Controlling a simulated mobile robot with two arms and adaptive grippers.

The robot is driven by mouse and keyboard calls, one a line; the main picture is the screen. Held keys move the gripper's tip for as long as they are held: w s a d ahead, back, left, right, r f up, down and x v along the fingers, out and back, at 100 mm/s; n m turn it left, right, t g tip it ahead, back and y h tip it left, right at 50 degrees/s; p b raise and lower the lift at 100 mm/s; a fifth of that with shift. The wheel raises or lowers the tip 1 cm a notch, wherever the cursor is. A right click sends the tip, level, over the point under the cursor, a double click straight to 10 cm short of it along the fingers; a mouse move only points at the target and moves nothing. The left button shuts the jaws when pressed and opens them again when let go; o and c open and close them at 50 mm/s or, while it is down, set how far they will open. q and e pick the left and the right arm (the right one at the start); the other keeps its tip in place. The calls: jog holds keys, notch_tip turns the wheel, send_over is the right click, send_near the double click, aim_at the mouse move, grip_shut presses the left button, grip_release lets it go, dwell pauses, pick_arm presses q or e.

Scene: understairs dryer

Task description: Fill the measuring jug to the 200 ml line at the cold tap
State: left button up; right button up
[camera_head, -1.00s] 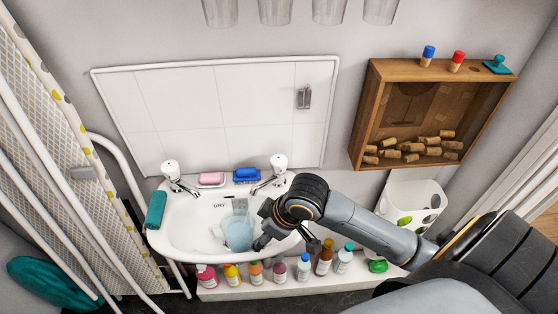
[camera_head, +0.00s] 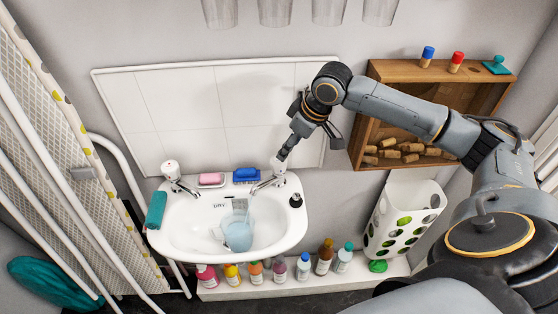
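The measuring jug (camera_head: 238,236) is a pale blue, see-through vessel standing in the white basin (camera_head: 180,240), right of its middle. Its marks and any water level are too small to read. The right tap (camera_head: 268,184) has its spout towards the jug; the left tap (camera_head: 175,180) is at the basin's back left. Which tap is cold does not show. My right gripper (camera_head: 284,154) reaches down at the head of the right tap, hiding part of it. Its fingertips look close together at the handle, but I cannot tell their grip. My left gripper is out of view.
A pink soap (camera_head: 211,179) and a blue brush (camera_head: 246,175) lie between the taps. A small black object (camera_head: 295,200) is on the basin's right rim. Several bottles (camera_head: 303,267) line the ledge below. A wooden box of corks (camera_head: 400,72) hangs at right.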

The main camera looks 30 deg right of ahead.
aim_at(279, 162)
jog(key=x, duration=0.9)
jog(key=shift+r, duration=0.1)
